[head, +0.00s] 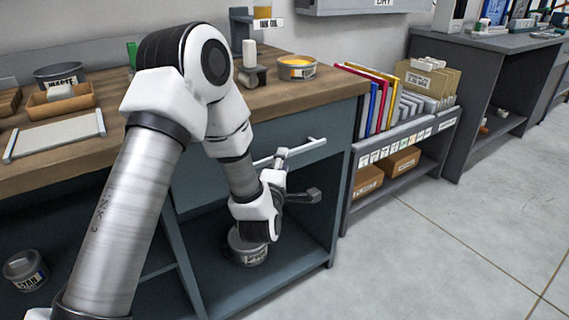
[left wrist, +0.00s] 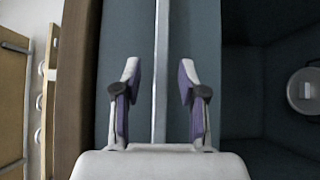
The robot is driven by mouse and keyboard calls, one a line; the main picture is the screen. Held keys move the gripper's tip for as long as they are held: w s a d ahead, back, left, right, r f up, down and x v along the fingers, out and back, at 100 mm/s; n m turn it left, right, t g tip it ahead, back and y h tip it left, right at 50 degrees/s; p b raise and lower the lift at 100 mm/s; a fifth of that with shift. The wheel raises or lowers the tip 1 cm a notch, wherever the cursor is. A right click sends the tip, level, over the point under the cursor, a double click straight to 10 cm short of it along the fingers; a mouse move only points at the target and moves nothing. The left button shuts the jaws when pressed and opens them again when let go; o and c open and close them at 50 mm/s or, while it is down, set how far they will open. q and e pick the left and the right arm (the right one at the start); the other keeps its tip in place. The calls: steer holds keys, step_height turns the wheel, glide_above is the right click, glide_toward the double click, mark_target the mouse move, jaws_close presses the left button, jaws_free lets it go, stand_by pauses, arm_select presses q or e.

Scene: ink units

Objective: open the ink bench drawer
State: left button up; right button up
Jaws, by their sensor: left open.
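The ink bench (head: 330,88) has a wooden top and a blue-grey body. Its drawer front (head: 333,128) sits just under the top and looks flush with the bench. A pale bar handle (head: 312,145) runs across the drawer front; my arm hides part of it. My left gripper (head: 298,174) is open in front of the handle. In the left wrist view the handle (left wrist: 161,50) runs between the two spread fingers of the left gripper (left wrist: 160,78), with a gap on each side. Whether the fingers reach around it in depth is unclear. My right gripper is not in view.
Below the drawer is an open compartment with a grey tin (head: 247,248). The bench top holds an orange ink tin (head: 297,66), a waste tin (head: 60,75) and a wooden tray (head: 60,102). A shelf with folders (head: 375,98) stands to the right. The floor (head: 440,235) is clear.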

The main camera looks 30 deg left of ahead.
arm_select(q)
steer(key=x, duration=0.3)
steer(key=shift+w+a, duration=0.1)
steer(key=shift+w, duration=0.2)
jaws_close()
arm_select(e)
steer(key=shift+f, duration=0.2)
arm_select(q)
steer(key=shift+f, duration=0.1)
